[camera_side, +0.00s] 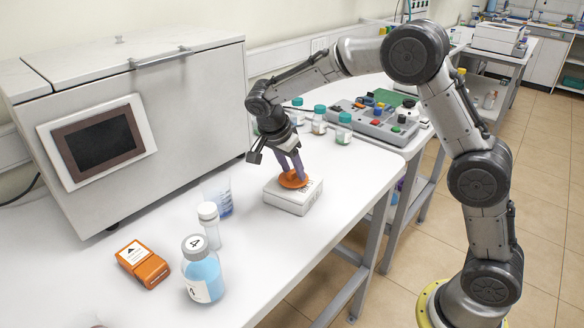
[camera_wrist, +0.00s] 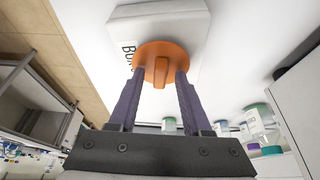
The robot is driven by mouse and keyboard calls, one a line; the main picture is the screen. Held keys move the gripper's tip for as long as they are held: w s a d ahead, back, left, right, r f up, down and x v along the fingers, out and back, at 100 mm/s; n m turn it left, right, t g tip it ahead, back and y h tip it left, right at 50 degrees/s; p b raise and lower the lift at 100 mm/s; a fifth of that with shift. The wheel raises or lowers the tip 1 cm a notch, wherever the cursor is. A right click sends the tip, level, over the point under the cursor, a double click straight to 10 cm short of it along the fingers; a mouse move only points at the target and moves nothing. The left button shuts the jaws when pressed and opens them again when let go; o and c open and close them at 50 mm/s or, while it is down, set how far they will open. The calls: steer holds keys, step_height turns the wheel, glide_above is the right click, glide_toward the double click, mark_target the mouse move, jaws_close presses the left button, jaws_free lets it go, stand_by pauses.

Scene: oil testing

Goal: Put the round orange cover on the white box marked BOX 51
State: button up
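The round orange cover (camera_side: 293,181) lies on top of the white box (camera_side: 292,204) on the bench. In the wrist view, the cover (camera_wrist: 160,49) shows a raised grip bar across its middle. The white box (camera_wrist: 190,28) is behind it, and only the start of its dark lettering shows. My gripper (camera_side: 291,171) points down at the cover. In the wrist view its fingers (camera_wrist: 160,76) stand apart on either side of the grip bar, with a gap on each side. Whether the cover sits fully flush is hard to tell.
A blue-filled bottle (camera_side: 203,270), a white-capped vial (camera_side: 209,225), a small beaker (camera_side: 219,196) and an orange carton (camera_side: 142,263) stand left of the box. Green-capped jars (camera_side: 319,120) stand behind. A large grey machine (camera_side: 140,120) fills the left. The bench front right is clear.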

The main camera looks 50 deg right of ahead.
steer(key=v, duration=1.2)
steer(key=s+d+r+n+t+y, duration=0.1)
steer(key=s+r+n, duration=0.35)
steer(key=s, duration=0.35)
steer(key=s+f+n+t+y, duration=0.1)
steer(key=s+f+n+t, duration=0.1)
steer(key=s+n, duration=0.4)
steer(key=s+f+n+t+y, duration=0.2)
steer(key=s+f+n, duration=0.2)
steer(key=s, duration=1.1)
steer(key=n, duration=0.3)
steer(key=shift+s+t, duration=0.3)
